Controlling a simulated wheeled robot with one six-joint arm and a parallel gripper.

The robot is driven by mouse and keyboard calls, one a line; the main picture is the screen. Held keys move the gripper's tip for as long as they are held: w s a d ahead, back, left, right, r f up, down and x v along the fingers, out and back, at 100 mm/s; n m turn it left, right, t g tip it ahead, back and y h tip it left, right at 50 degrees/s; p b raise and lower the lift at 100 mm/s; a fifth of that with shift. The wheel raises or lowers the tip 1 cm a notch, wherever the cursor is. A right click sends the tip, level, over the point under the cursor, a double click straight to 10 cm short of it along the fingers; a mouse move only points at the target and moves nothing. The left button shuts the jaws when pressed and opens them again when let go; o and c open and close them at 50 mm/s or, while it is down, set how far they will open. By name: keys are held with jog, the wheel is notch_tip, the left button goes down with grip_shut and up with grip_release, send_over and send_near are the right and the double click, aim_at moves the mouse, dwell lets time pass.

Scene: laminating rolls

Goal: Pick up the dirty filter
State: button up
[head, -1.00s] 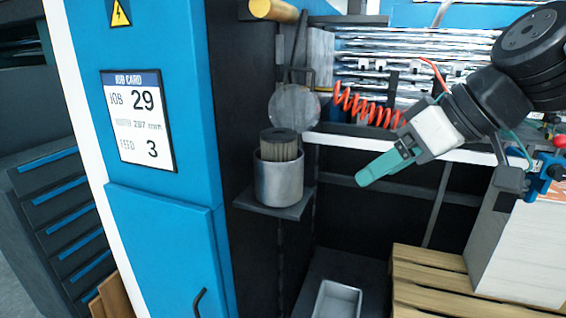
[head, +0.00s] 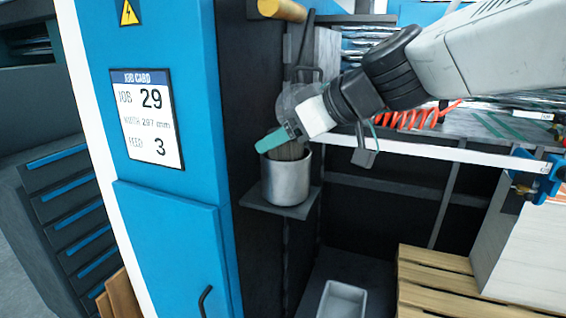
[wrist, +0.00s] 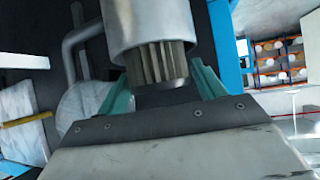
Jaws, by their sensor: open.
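The dirty filter is a grey-brown pleated cylinder standing upright in a metal cup (head: 287,181), its lower part hidden inside. In the head view only a sliver of the filter (head: 290,152) shows behind my gripper (head: 274,140), which is at the top of the cup. In the wrist view the pleated filter (wrist: 160,62) sticks out of the cup (wrist: 150,22), with the green fingers of my gripper (wrist: 160,82) spread on either side of it. The gripper is open; I cannot tell whether a finger touches the filter.
The cup stands on a small dark shelf (head: 298,208) beside the blue cabinet (head: 175,225). A round grey lid (wrist: 82,112) with a handle is close by. A pale tray (head: 342,299) lies below, and a wooden pallet (head: 437,275) is at the right.

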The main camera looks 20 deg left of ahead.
jog(key=c, duration=1)
notch_tip(320, 180, up, 10)
jog(key=shift+r, duration=0.1)
jog(key=shift+c, duration=0.2)
jog(key=shift+r, duration=1.6)
